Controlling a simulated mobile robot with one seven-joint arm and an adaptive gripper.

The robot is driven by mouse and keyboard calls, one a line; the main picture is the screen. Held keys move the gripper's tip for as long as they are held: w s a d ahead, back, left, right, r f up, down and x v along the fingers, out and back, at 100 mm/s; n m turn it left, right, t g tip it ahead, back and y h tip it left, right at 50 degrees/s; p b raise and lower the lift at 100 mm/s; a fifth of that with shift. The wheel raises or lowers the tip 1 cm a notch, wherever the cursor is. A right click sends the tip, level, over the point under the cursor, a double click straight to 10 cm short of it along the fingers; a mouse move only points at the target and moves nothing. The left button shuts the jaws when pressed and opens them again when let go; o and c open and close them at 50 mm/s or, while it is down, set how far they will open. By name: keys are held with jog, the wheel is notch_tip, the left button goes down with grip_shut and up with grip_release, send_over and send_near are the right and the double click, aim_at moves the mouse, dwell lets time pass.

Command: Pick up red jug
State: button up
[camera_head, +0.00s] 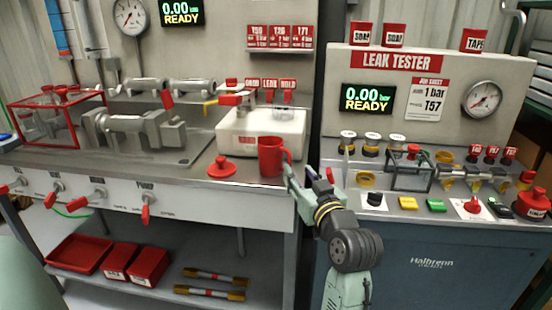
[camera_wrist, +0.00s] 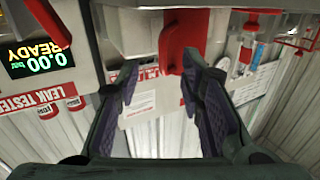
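The red jug (camera_head: 271,157) stands upright near the front edge of the left bench, its handle on the right side. In the wrist view the red jug (camera_wrist: 184,40) shows at the top, partly cut off by the frame and nearer the right finger. My gripper (camera_head: 302,178) is just right of the jug at the bench's front edge. In the wrist view my gripper (camera_wrist: 158,78) is open, with a clear gap between the dark fingers. I cannot tell whether the right finger touches the jug.
A red lidded item (camera_head: 221,167) lies left of the jug. A white box (camera_head: 240,140) with a red-handled tap stands behind it. The leak tester (camera_head: 398,62) stands at right, with several small fittings on its counter. Red trays (camera_head: 80,252) sit on the shelf below.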

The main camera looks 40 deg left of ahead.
aim_at(276, 159)
jog(key=p+x, duration=0.1)
jog(key=x, duration=0.4)
jog(key=shift+s+a+p, duration=0.2)
jog(key=shift+s+p, duration=0.1)
jog(key=shift+p, duration=0.05)
jog(key=shift+w+a+f, duration=0.15)
jog(key=shift+w+a, duration=0.1)
grip_shut()
